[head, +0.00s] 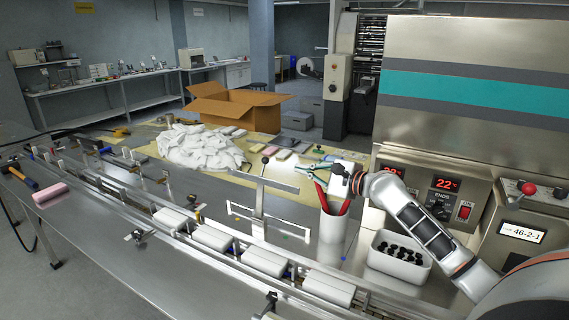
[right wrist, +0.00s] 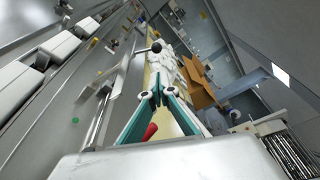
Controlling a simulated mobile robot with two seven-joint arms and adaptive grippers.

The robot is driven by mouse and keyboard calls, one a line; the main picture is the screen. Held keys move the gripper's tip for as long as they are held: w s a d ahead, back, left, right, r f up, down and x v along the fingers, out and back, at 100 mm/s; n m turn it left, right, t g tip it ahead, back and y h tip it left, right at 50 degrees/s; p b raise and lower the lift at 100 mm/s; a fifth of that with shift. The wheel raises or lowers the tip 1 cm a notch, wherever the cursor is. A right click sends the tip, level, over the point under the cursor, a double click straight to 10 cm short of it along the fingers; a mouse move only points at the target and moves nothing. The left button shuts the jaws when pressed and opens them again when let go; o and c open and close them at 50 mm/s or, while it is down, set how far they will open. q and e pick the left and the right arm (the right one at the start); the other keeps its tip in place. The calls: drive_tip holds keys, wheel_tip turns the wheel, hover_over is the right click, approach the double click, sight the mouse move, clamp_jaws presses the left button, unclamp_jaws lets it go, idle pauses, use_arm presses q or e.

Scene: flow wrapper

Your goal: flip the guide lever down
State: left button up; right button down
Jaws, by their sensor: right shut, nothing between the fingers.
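The guide lever (head: 264,172) stands upright beside the conveyor, a thin rod with a black ball knob on top. The knob also shows in the right wrist view (right wrist: 156,46), beyond my fingertips. My right gripper (head: 300,168) reaches in from the right with teal fingers closed and empty. In the head view its tips are right of the lever's knob, and they appear apart from it. In the right wrist view my right gripper (right wrist: 153,72) points toward the knob. My left gripper is not in view.
White packs (head: 211,237) lie in a row on the conveyor. A white cylinder (head: 332,235) with red-handled tools stands below my right gripper. A white bin (head: 398,267) of black pieces is to its right. A cardboard box (head: 230,107) and white bags (head: 198,147) lie behind.

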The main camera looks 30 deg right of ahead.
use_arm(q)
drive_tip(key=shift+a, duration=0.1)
use_arm(e)
drive_tip(key=shift+w+a+f, duration=0.1)
drive_tip(key=shift+w+a, duration=0.05)
drive_tip(key=shift+a, duration=0.05)
drive_tip(key=x, duration=0.9)
drive_tip(key=shift+w, duration=0.35)
drive_tip(key=shift+a+f, duration=0.1)
drive_tip(key=shift+a, duration=0.1)
